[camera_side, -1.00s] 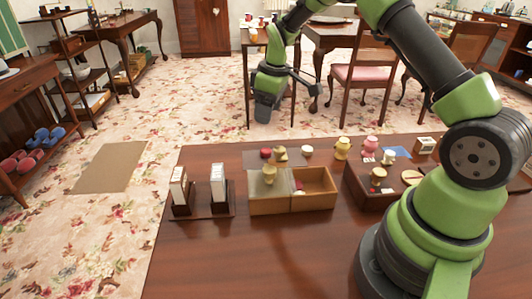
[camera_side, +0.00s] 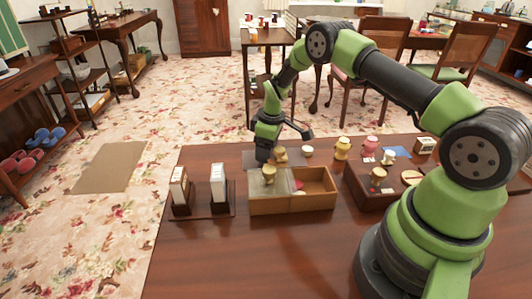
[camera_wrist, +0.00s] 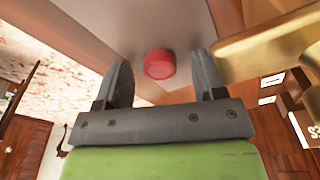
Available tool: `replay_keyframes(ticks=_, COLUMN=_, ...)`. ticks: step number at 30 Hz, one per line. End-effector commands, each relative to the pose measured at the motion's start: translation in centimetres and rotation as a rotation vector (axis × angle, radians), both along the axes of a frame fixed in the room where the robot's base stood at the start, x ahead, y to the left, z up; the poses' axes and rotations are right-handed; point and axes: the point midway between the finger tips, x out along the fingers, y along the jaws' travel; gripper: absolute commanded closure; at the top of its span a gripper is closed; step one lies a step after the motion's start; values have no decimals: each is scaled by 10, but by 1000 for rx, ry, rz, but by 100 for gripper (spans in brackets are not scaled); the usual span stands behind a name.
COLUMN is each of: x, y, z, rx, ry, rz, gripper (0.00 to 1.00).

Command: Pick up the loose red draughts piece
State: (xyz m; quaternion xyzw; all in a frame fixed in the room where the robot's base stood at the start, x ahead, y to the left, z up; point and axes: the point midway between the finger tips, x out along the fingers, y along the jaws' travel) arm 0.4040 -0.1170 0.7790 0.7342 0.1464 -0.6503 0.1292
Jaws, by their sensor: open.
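The loose red draughts piece (camera_wrist: 159,64) is a round red disc on a grey surface in the wrist view. It shows between the two finger tips and appears a little beyond them. My gripper (camera_wrist: 160,70) is open, with one dark finger on each side of the piece and nothing held. I cannot tell from these views whether the fingers touch the mat.
The two-part wooden box (camera_side: 292,205) stands just in front of my gripper, with a yellowish piece (camera_side: 269,174) on its left part. A tan piece (camera_side: 280,155) stands close right of my gripper, and a white piece (camera_side: 307,150) farther right. Upright card holders (camera_side: 218,184) stand left.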

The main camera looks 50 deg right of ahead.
Motion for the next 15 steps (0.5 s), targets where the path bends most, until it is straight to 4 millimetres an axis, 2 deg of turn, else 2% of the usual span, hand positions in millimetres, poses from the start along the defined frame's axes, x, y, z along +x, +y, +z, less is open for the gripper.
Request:
replay_keyframes(ticks=6, x=0, y=0, z=0, rx=-1, ry=-1, rz=0, gripper=39)
replay_keyframes(ticks=12, x=0, y=0, z=0, rx=0, ry=-1, rz=0, gripper=85)
replay_keyframes(ticks=13, x=0, y=0, z=0, rx=0, ry=-1, rz=0, gripper=90)
replay_keyframes(ticks=15, x=0, y=0, z=0, rx=0, ry=-1, rz=0, gripper=91)
